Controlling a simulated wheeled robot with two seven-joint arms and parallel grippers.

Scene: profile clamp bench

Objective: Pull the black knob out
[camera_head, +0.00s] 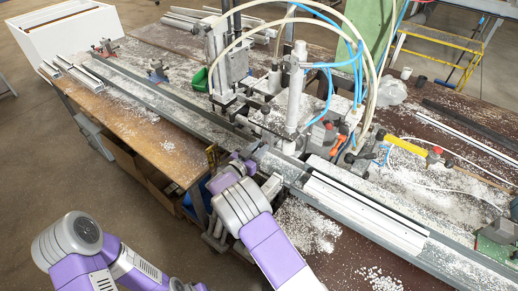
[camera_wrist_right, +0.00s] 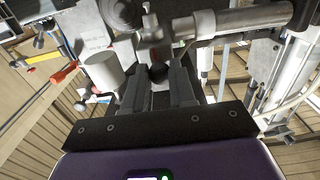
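The black knob (camera_wrist_right: 158,72) shows in the right wrist view as a small dark ball on the machine's metal fittings. My right gripper (camera_wrist_right: 158,82) is open, with one grey finger on each side of the knob and a gap between them. The knob lies between or just beyond the fingertips; I cannot tell whether they touch it. In the head view my right gripper (camera_head: 250,154) is at the front of the clamp machine (camera_head: 262,98), and I cannot make out the knob there. My left arm is at the bottom left, with its gripper not visible.
A long grey rail (camera_head: 170,98) runs across the wooden bench (camera_head: 150,140). White profiles (camera_head: 365,212) lie on the right, among white chips. Hoses (camera_head: 375,60) arch above the machine. A white cylinder (camera_wrist_right: 103,70) and a metal tube (camera_wrist_right: 245,20) stand close to my right gripper.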

